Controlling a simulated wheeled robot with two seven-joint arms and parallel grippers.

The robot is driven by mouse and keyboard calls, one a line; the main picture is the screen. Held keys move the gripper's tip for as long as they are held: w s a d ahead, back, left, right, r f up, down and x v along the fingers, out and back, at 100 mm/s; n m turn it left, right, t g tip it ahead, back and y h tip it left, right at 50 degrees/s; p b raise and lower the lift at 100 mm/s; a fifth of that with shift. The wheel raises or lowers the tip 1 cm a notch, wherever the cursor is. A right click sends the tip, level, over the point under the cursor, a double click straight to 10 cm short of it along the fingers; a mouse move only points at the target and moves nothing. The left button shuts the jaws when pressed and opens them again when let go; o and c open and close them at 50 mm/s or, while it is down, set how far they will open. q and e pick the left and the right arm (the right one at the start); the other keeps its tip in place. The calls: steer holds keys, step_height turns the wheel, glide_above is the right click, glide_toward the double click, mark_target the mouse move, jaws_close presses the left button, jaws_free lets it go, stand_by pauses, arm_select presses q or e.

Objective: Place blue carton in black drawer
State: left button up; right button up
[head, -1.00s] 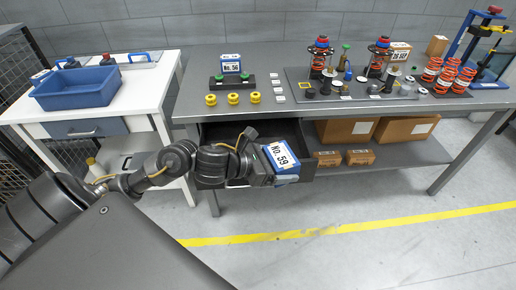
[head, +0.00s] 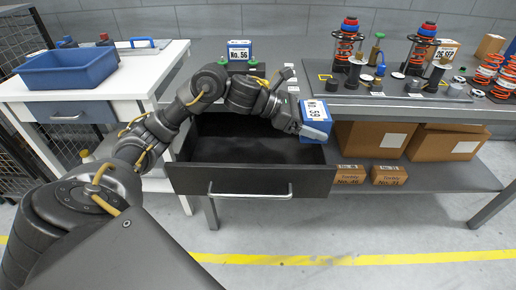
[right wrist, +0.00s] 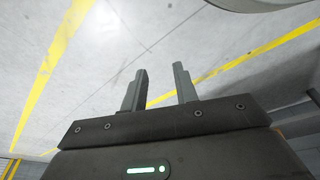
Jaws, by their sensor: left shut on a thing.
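My left gripper (head: 300,126) is shut on the blue carton (head: 316,112), which has a white label reading No. 59. It holds the carton above the right rim of the open black drawer (head: 252,182), near its back right. The drawer is pulled out under the grey workbench, with a silver handle on its front, and its visible floor looks empty. My left forearm crosses over the drawer's left side and hides part of it. My right gripper (right wrist: 160,88) shows only in the right wrist view; its two fingers are apart with nothing between them.
Another blue carton, No. 56 (head: 239,50), stands on the workbench (head: 300,75). Cardboard boxes (head: 372,138) and small brown cartons (head: 388,175) sit on the lower shelf right of the drawer. A blue bin (head: 66,68) is on the white table at left. Spring assemblies (head: 347,45) stand on the bench.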

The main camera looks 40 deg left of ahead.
arm_select(q)
steer(key=s+a+f, duration=0.3)
steer(key=a+f, duration=0.1)
steer(key=a, duration=0.4)
glide_above(263, 156)
steer(key=f, duration=0.5)
steer(key=shift+d, duration=0.2)
steer(key=shift+a+f, duration=0.15)
steer(key=shift+f, duration=0.05)
step_height(263, 156, down, 2)
steer(key=shift+f, duration=0.1)
steer(key=shift+a+f, duration=0.1)
steer(key=shift+f, duration=0.35)
arm_select(e)
steer(key=shift+s, duration=0.15)
